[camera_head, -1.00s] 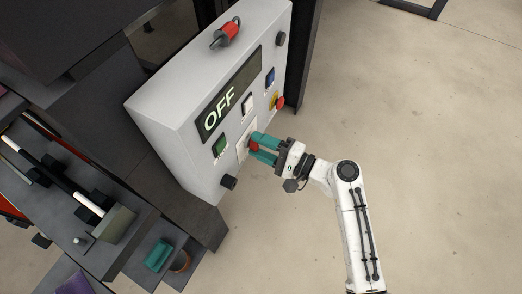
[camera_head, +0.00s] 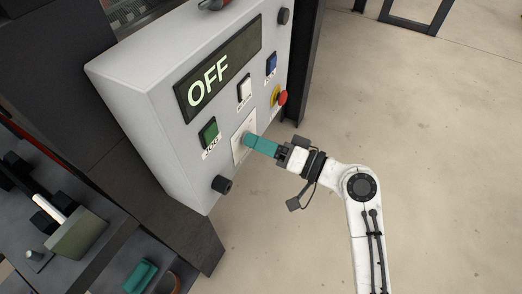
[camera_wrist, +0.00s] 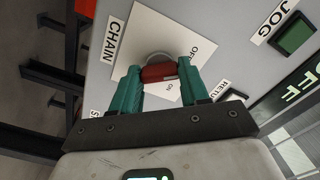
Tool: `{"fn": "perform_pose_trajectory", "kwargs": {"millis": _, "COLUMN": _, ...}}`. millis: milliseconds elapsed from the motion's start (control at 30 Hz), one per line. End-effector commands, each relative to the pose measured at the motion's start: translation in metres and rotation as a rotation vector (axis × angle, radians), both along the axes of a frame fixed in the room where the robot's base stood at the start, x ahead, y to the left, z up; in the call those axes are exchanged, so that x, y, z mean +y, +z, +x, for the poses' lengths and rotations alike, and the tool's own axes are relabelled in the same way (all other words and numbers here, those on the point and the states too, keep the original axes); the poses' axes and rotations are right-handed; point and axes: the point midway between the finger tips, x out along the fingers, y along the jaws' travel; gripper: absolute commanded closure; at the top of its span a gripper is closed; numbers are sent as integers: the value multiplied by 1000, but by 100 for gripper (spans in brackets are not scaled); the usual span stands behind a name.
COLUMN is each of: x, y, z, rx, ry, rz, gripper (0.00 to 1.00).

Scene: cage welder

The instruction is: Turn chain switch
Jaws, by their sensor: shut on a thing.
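The chain switch is a red knob (camera_wrist: 158,73) with a silver collar on a white plate (camera_head: 237,154). In the wrist view the plate (camera_wrist: 150,30) carries OFF and ON labels and sits next to a CHAIN label (camera_wrist: 111,40). My gripper (camera_wrist: 160,70) has teal fingers, one on each side of the red knob, and is shut on it. In the head view my gripper (camera_head: 247,140) reaches the plate from the right. Its fingers overlap there and hide the knob. The display (camera_head: 215,82) above the plate reads OFF.
The grey control box also bears a green JOG button (camera_head: 209,132), a white button (camera_head: 244,88), a blue button (camera_head: 271,64), a red stop button (camera_head: 282,97) and a black knob (camera_head: 221,185). Dark shelving stands at the left. The floor at the right is clear.

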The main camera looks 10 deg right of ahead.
Motion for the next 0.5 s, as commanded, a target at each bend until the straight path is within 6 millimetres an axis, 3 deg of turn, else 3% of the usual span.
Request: {"fn": "perform_pose_trajectory", "kwargs": {"millis": 500, "x": 0, "y": -3, "z": 0, "rx": -130, "ry": 1, "rz": -102, "gripper": 86}}
